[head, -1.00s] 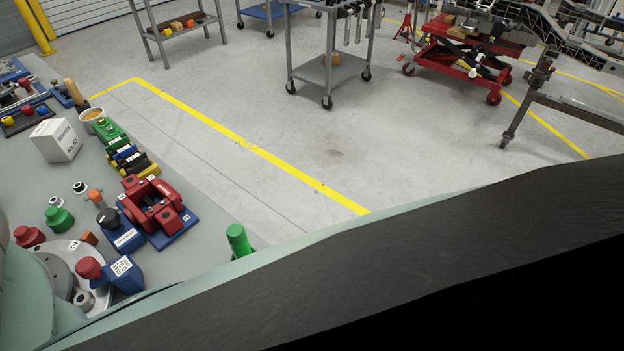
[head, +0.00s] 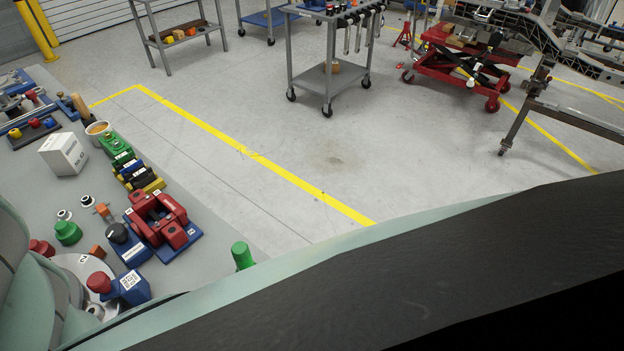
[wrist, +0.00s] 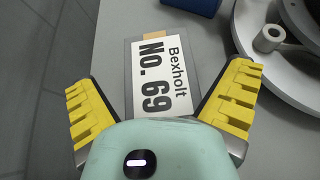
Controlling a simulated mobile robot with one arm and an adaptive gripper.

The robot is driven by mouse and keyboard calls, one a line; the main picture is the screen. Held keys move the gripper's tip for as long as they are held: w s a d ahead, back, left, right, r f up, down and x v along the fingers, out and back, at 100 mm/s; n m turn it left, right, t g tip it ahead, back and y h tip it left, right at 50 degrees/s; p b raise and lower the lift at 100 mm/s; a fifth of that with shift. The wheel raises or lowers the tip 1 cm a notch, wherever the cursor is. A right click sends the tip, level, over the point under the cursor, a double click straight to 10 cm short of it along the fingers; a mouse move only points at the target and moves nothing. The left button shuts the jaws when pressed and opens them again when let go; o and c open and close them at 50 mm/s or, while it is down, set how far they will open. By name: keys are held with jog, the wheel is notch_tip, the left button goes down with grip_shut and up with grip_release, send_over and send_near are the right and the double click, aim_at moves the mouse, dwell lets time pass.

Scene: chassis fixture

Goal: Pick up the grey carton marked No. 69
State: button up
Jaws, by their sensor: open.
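The grey carton (wrist: 177,72) shows in the wrist view with its flat face toward the camera. A white label on it reads "Bexholt No. 69", and a tan strip of tape crosses its far edge. My gripper (wrist: 158,79) is open, with one yellow-padded finger to the left of the carton and the other to the right. The carton's near end is hidden behind my gripper's body. I cannot tell how much height separates the fingers from it.
A round grey fixture (wrist: 285,62) stands right of the carton in the wrist view, close to the right finger. A blue part (wrist: 190,5) lies beyond. In the head view, a white carton (head: 62,155), a red-and-blue fixture (head: 160,220) and a green peg (head: 242,255) stand on the bench.

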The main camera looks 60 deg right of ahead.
jog(key=shift+c, duration=0.3)
jog(key=c, duration=1.2)
